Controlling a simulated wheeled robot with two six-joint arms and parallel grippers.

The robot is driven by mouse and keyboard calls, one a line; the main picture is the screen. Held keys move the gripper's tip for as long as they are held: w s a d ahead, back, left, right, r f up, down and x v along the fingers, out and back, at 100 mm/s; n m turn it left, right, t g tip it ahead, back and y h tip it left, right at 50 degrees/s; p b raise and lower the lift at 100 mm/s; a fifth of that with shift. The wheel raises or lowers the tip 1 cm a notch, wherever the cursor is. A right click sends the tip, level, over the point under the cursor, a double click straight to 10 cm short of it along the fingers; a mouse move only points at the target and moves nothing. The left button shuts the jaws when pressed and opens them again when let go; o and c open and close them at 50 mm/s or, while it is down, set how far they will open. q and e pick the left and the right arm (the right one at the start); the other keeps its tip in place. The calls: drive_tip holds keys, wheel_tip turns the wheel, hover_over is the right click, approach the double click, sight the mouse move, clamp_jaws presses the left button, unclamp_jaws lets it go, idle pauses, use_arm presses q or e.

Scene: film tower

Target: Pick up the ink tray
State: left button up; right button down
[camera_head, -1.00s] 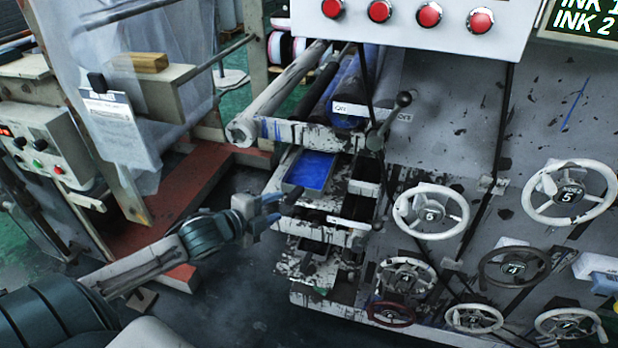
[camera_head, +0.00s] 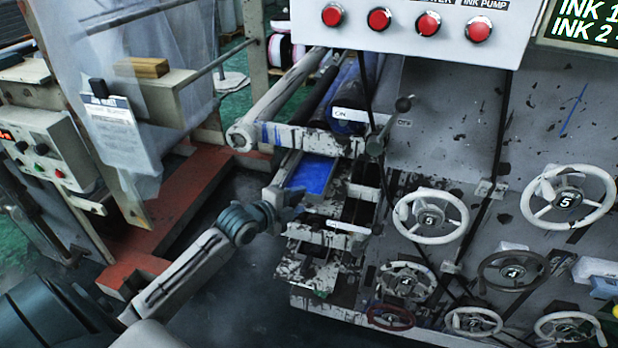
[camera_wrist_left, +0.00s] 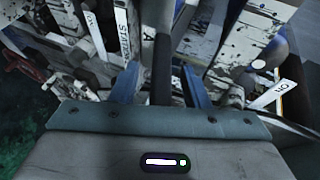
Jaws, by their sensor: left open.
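The ink tray (camera_head: 312,174) is a shallow tray with bright blue ink in it, set in the side frame of the printing machine below the rollers. My left gripper (camera_head: 288,204) is at the near edge of the tray, slightly below it in the head view. In the left wrist view its two blue fingers (camera_wrist_left: 161,84) are apart, with a dark bar seen between them. I cannot tell if the fingers touch anything. The gripper hides part of the tray's near end. My right gripper is not in view.
Rollers (camera_head: 342,95) sit above the tray. A red base beam (camera_head: 185,205) and a control box (camera_head: 45,150) stand at the left.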

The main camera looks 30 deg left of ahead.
use_arm(q)
drive_tip(key=shift+c, duration=0.2)
clamp_jaws()
idle(1.3)
